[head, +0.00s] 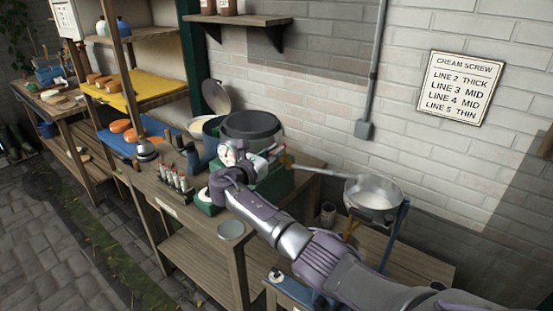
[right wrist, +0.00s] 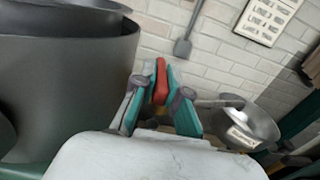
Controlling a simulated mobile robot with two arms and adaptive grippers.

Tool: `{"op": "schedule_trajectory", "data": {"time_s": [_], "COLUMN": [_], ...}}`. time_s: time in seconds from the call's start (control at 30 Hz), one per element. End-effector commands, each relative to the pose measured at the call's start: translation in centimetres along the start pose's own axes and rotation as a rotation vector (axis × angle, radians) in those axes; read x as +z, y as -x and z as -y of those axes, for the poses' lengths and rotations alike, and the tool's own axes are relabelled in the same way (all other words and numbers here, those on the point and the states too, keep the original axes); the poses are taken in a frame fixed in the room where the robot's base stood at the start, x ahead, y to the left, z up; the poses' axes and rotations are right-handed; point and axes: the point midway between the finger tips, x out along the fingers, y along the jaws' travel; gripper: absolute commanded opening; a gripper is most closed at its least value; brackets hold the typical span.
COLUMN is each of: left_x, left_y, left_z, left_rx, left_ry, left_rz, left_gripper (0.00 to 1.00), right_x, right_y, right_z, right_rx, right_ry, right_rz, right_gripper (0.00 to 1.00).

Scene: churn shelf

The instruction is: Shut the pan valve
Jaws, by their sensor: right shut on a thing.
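The large dark grey pan (head: 250,129) stands on a green base on the workbench; its wall fills the left of the right wrist view (right wrist: 65,85). A red lever (right wrist: 160,82), which looks like the valve handle, sits between the teal fingers of my right gripper (right wrist: 162,100). The gripper is shut on it, just to the right of the pan. In the head view my right gripper (head: 272,157) is at the pan's front right side and hides most of the valve. A pale spout (head: 325,172) runs right toward a metal bowl (head: 373,193). My left gripper is out of view.
The bowl also shows in the right wrist view (right wrist: 247,128). Several small bottles (head: 172,178) stand at the bench's left front. A wall sign (head: 460,87) lists cream lines. Shelves with cheeses (head: 140,88) are at the left. The paved floor (head: 55,230) is open.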

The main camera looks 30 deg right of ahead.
Motion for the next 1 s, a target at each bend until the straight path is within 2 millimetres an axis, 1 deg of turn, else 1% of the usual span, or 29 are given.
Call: {"op": "schedule_trajectory", "data": {"time_s": [0.03,0.13,0.53,0.57,0.7,1.0], "left_x": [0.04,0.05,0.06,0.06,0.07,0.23], "left_y": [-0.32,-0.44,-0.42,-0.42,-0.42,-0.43], "left_z": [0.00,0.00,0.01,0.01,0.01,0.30], "left_rx": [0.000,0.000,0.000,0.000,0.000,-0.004], "left_ry": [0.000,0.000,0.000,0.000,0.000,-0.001], "left_rz": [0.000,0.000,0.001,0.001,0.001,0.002], "left_gripper": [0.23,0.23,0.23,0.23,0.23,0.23], "right_x": [0.04,0.07,0.24,0.24,0.21,0.08], "right_y": [0.02,-0.02,-0.07,-0.07,-0.07,0.04], "right_z": [-0.17,-0.18,-0.18,-0.18,-0.17,-0.15], "right_rx": [-0.007,-0.019,-0.025,-0.024,-0.024,-0.025], "right_ry": [-0.003,-0.001,-0.002,-0.003,-0.002,-0.001], "right_rz": [0.001,0.001,0.002,0.002,0.002,0.001], "right_gripper": [0.00,0.00,0.00,0.14,0.37,0.38]}}
